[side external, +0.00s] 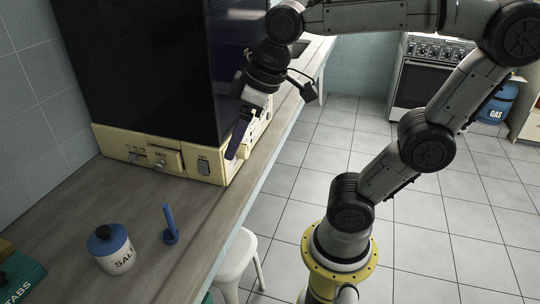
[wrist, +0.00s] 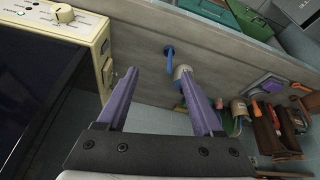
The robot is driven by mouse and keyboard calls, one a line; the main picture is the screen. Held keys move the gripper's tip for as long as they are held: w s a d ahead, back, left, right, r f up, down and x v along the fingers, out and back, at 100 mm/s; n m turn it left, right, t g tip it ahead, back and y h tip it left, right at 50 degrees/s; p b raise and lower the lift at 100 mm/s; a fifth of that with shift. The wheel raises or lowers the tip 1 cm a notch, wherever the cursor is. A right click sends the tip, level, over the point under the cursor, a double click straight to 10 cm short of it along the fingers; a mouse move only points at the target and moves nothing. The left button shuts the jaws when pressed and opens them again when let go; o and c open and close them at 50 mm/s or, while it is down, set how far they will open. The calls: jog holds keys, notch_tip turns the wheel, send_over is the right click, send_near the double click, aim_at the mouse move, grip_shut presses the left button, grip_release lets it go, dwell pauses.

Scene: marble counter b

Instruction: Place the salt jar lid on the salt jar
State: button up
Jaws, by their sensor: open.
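The salt jar (side external: 117,261) stands upright on the counter at lower left. It is white with dark lettering and a blue top bearing a dark round spot, which could be an opening or a knob. Right beside it, apart, is a blue piece (side external: 170,237) with a small round base and an upright stem; I cannot tell whether this is the lid. In the wrist view the jar (wrist: 182,72) is partly hidden by the right finger, and the blue piece (wrist: 169,52) shows beyond the fingertips. My gripper (wrist: 160,75) is open and empty. In the side view my gripper (side external: 238,140) is by the cream appliance, away from both.
A tall dark appliance with a cream base (side external: 160,155) stands at the back of the counter, close to my gripper. A green box (side external: 20,275) lies left of the jar. The counter (side external: 185,200) between appliance and jar is clear. A white stool (side external: 235,258) stands below its edge.

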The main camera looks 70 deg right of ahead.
jog(key=s+d+f+m+t, duration=0.1)
jog(key=s+f+m, duration=0.1)
jog(key=s+f, duration=0.2)
jog(key=shift+s+d+f, duration=0.2)
jog(key=shift+s, duration=0.85)
